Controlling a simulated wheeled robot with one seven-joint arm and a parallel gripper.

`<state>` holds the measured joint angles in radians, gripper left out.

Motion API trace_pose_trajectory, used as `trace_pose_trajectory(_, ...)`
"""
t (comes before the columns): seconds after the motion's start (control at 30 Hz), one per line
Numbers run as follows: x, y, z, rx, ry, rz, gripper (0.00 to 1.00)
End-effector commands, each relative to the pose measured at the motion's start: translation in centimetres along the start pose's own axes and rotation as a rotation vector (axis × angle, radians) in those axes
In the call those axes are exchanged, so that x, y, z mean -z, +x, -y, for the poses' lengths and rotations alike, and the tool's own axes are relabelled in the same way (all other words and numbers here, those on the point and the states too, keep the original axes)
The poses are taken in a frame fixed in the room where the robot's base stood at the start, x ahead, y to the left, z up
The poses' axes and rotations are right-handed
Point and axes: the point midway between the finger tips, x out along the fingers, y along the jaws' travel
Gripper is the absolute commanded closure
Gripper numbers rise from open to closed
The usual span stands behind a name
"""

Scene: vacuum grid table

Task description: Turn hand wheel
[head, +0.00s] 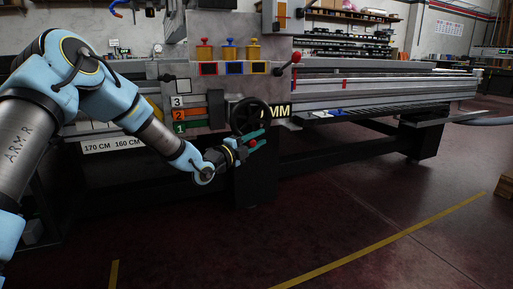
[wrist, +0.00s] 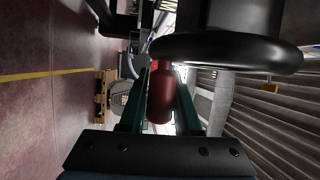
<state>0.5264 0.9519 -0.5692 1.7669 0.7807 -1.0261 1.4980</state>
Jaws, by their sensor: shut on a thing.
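The black hand wheel (head: 241,112) is mounted on the front of the grid table, beside the numbered coloured labels. Its thick rim (wrist: 235,52) fills the upper right of the wrist view. A red handle (wrist: 160,95) sticks out from the rim; a bit of it shows in the head view (head: 252,144). My gripper (head: 260,140) is at the lower part of the wheel, its green fingers (wrist: 162,108) on either side of the red handle and shut on it. The fingers and wrist hide part of the wheel's lower edge in the head view.
The long grid table (head: 390,88) runs off to the right. The floor (head: 340,215) in front is clear, with a yellow line (head: 400,237).

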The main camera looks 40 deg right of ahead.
Motion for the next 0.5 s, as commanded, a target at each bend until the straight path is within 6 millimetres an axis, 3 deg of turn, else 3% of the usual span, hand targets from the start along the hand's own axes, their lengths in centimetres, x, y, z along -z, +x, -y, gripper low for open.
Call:
trace_pose_trajectory(0.07, 0.2, 0.4, -0.8, 0.049, -0.017, -0.003, 1.0)
trace_pose_trajectory(0.5, 0.8, 1.7, -0.1, 0.285, -0.116, -0.01, 1.0)
